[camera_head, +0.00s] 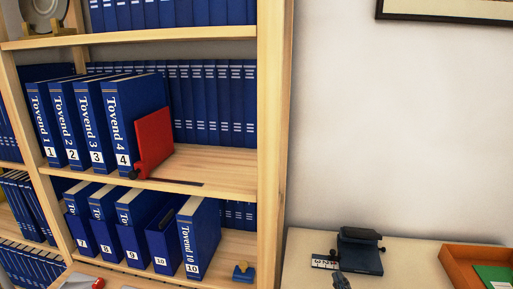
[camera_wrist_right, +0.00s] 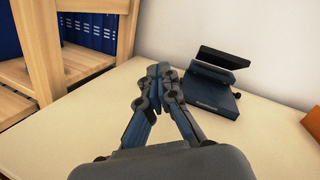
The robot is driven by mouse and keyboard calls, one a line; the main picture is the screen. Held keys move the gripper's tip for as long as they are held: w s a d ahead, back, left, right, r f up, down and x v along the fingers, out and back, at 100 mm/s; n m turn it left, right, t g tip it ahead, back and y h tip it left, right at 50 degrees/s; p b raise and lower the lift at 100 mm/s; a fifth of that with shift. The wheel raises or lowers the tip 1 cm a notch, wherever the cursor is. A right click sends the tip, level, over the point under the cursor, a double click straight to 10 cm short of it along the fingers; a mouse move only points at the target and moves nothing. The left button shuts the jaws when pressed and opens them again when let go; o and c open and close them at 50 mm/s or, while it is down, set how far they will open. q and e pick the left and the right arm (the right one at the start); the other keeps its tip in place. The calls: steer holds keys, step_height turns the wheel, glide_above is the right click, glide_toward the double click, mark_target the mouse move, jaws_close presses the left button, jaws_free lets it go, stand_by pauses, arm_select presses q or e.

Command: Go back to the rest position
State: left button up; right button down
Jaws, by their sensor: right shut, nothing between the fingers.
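My right gripper (camera_head: 340,281) shows at the bottom edge of the head view, over the pale table. In the right wrist view its fingertips (camera_wrist_right: 158,72) meet, and it is shut with nothing between the fingers. It is apart from the shelf and points towards the back of the table. A dark blue device with a black upper part (camera_head: 361,252) stands just beyond it; in the wrist view this device (camera_wrist_right: 207,92) is right of the fingers. My left gripper is in neither view.
A wooden bookshelf (camera_head: 273,150) with blue binders (camera_head: 138,110) and a red bookend (camera_head: 153,142) fills the left. A yellow-knobbed stamp (camera_head: 243,272) sits on its lower shelf. An orange tray (camera_head: 457,268) lies at right on the table (camera_wrist_right: 60,130). The table's left part is clear.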

steer(key=s+a+n+g+y, duration=0.1)
steer(key=s+a+n+y, duration=0.1)
steer(key=a+n, duration=0.1)
steer(key=s+a+n+g+y, duration=0.1)
steer(key=s+a+n+y, duration=0.1)
steer(key=n, duration=0.3)
steer(key=s+a+f+n+g+y, duration=0.1)
steer(key=s+a+n+y, duration=0.1)
steer(key=a+n, duration=0.3)
steer(key=shift+s+f+g, duration=0.1)
steer(key=shift+s+g, duration=0.3)
steer(key=s+a+f+n+g, duration=0.3)
steer(key=s+f+n+g, duration=0.2)
steer(key=s+n, duration=0.35)
steer(key=s+d+f+n+g+h, duration=0.3)
steer(key=s+d+n, duration=0.2)
steer(key=s, duration=0.2)
steer(key=s+d+f+n+g+h, duration=0.25)
steer(key=s+d+n+h, duration=0.2)
steer(key=s, duration=0.25)
step_height(320, 180, down, 27)
steer(key=s+g, duration=0.3)
steer(key=s+d+f, duration=0.1)
steer(key=s+f, duration=0.6)
steer(key=s, duration=0.1)
steer(key=s+d+f, duration=0.2)
steer(key=s+f, duration=0.6)
steer(key=shift+d+n+g, duration=0.3)
steer(key=shift+g, duration=0.05)
